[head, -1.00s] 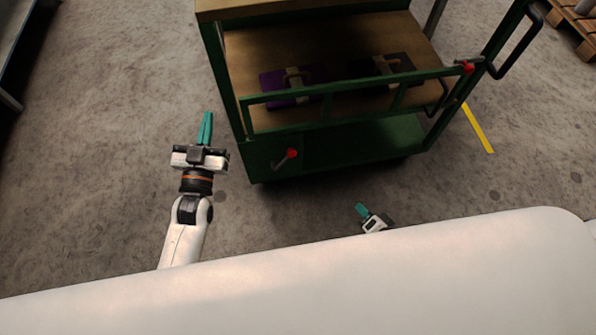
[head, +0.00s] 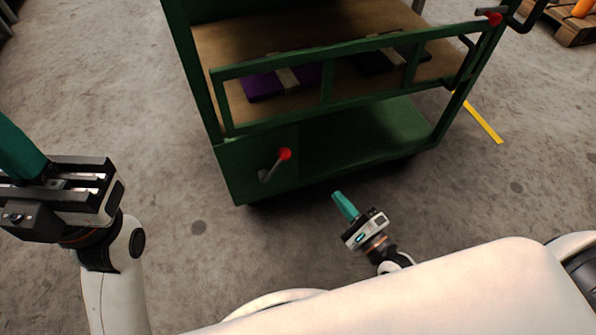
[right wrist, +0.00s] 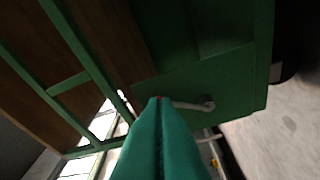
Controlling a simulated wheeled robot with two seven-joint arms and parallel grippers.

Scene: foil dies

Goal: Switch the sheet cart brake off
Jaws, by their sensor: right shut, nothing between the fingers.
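The green sheet cart (head: 237,170) stands ahead in the head view. Its brake lever (head: 269,172) is on the lower front panel, a grey arm with a red knob (head: 285,154), tilted up to the right. My right gripper (head: 344,204) is shut and empty, below and right of the lever. In the right wrist view its teal fingers (right wrist: 158,112) cover most of the knob, and the grey lever (right wrist: 192,104) shows to the right of the tips; contact is not visible. My left gripper (head: 18,148) is at the left edge, partly cut off, its fingers seemingly together, away from the cart.
Purple (head: 264,86) and dark (head: 372,64) blocks lie on the cart's wooden deck behind a green rail (head: 330,52). A second red knob (head: 494,19) is at the upper right.

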